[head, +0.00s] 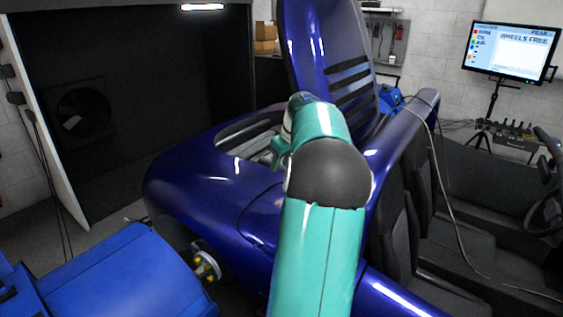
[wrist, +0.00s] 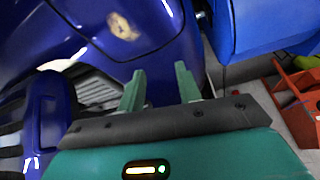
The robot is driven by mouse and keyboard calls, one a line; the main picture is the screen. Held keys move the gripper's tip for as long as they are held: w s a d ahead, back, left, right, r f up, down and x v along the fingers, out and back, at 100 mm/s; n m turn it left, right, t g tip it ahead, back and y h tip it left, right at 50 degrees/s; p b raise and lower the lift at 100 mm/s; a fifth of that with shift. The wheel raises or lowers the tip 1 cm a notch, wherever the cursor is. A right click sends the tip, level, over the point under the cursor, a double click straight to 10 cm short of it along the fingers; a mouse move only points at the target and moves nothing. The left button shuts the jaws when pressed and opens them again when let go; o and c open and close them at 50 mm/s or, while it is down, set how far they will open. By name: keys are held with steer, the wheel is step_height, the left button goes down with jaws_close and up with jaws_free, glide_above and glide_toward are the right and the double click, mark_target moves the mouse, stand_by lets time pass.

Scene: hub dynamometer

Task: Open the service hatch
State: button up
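A blue louvred panel (head: 335,55), which looks like the service hatch, stands raised and tilted up over the rear of the blue car (head: 190,195). Below it is an opening (head: 250,132) in the bodywork. In the wrist view, grey parts show in the opening (wrist: 95,88), and part of the slatted panel (wrist: 45,115) is at the left edge. My gripper (wrist: 160,76) is open, its two fingers apart with only blue bodywork visible behind them. It touches nothing that I can make out. In the head view my arm hides the fingers and part of the opening.
A blue machine (head: 125,280) stands at the lower left beside a bare wheel hub (head: 206,265). Dark seats (head: 400,215) are at the right. A cable (head: 440,170) hangs over the car. A monitor (head: 510,52) reads "WHEELS FREE". An orange object (wrist: 298,95) lies at the wrist view's right.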

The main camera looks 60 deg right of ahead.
steer(key=shift+r, duration=0.1)
steer(key=v, duration=1.3)
steer(key=shift+s+r, duration=0.2)
steer(key=shift+r, duration=0.1)
steer(key=shift+a, duration=0.15)
